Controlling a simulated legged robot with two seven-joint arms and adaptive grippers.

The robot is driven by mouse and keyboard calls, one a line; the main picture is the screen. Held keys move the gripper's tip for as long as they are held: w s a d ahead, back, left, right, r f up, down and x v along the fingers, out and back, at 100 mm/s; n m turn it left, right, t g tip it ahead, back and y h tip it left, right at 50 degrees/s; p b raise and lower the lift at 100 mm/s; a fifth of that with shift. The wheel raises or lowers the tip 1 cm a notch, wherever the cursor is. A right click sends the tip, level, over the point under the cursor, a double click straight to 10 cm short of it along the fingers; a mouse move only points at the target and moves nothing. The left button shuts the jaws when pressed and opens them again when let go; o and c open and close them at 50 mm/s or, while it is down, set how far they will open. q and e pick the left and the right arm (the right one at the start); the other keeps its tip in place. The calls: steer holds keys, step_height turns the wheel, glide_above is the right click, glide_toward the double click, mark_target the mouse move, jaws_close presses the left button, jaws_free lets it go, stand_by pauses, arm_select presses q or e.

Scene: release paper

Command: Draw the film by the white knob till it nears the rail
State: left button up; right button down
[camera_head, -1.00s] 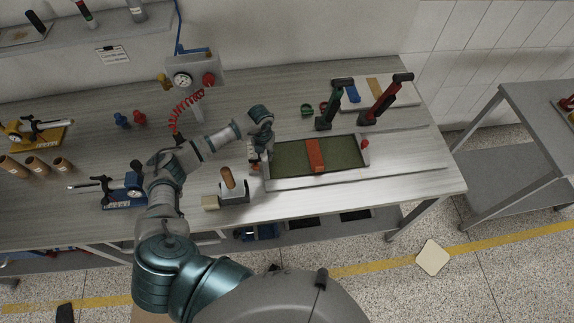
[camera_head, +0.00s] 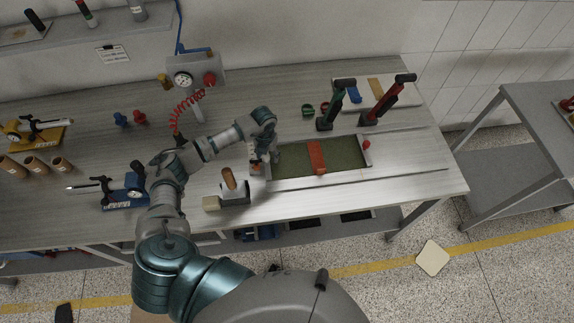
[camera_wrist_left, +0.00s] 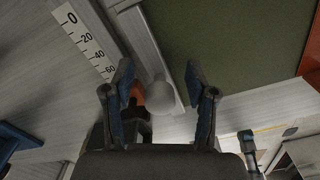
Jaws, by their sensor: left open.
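A dark green panel (camera_head: 342,154) lies in a pale frame on the bench, with an orange bar (camera_head: 317,157) across it. In the left wrist view the green surface (camera_wrist_left: 235,40) fills the upper right, bordered by a pale strip (camera_wrist_left: 151,48). A round white knob (camera_wrist_left: 160,98) sits at the near end of that strip. My left gripper (camera_head: 264,160) is over the panel's left end. In the left wrist view its fingers (camera_wrist_left: 163,95) are apart, one on each side of the knob, with no clear contact. My right gripper is out of view.
A scale (camera_wrist_left: 88,42) lies beside the strip. A red knob (camera_head: 366,145) is at the panel's right end. A wooden-handled block (camera_head: 232,190) stands left of my gripper. Green (camera_head: 326,122) and red (camera_head: 371,116) handled tools stand behind. The bench's front right is clear.

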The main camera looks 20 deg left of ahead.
arm_select(q)
step_height(320, 180, up, 12)
stand_by(0.4)
steer(key=shift+w+f, duration=0.1)
steer(key=shift+f, duration=0.05)
